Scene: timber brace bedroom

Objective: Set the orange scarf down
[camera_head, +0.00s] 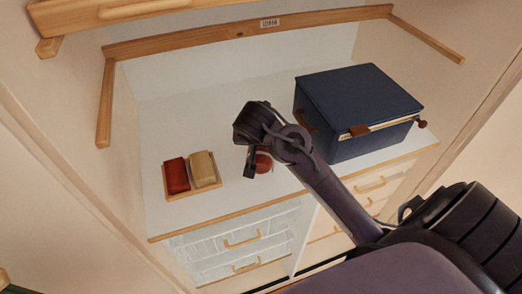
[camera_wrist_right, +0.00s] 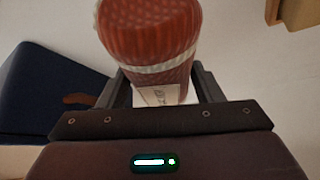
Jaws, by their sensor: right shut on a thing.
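The orange scarf is a reddish-orange roll (camera_wrist_right: 150,28) with a pale band and a small white label. It fills the upper middle of the right wrist view. My right gripper (camera_wrist_right: 163,88) is shut on it, with one finger on each side. In the head view the right gripper (camera_head: 256,163) is over the white cabinet top (camera_head: 228,215), and the scarf (camera_head: 264,162) shows partly behind it. I cannot tell whether the scarf touches the top. My left gripper is not in view.
A wooden tray (camera_head: 191,189) holding a dark red roll (camera_head: 176,175) and a cream roll (camera_head: 203,168) stands to the left. A navy box (camera_head: 355,105) stands close on the right. The white top is bare between tray and box, and a wooden rail (camera_head: 250,30) runs above.

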